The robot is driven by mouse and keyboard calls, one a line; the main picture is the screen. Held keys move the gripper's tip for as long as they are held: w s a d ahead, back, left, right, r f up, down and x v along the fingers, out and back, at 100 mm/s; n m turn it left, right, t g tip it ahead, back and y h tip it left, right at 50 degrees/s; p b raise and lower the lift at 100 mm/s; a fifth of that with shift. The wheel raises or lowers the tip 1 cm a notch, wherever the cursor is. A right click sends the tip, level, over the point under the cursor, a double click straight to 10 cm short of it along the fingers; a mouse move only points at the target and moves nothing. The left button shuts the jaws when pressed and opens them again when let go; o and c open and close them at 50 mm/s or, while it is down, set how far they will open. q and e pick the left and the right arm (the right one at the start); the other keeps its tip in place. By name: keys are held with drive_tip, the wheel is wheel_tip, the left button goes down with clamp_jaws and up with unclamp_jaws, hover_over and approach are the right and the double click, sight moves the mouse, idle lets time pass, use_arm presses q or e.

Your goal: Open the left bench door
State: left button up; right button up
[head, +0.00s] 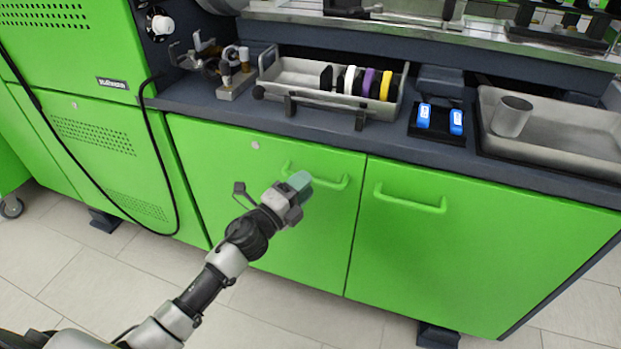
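The left bench door (225,185) is a green panel below the worktop, and it is closed. Its green bar handle (330,181) runs across its upper right part. My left gripper (299,182) is in front of this door, with its pale translucent tip at the left end of the handle. The tip overlaps that part of the handle in the picture. I cannot tell whether it touches the handle or whether the fingers are apart. My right gripper is out of view.
The right bench door (440,255) is closed, with its own handle (410,200). On the dark worktop stand a metal tray with coloured discs (300,75), two blue items (424,116) and a sink-like basin (570,150). A black cable (160,160) hangs at the left. Tiled floor (270,305) lies in front.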

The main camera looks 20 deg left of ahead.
use_arm(q)
drive_tip(key=shift+x, duration=1.35)
clamp_jaws()
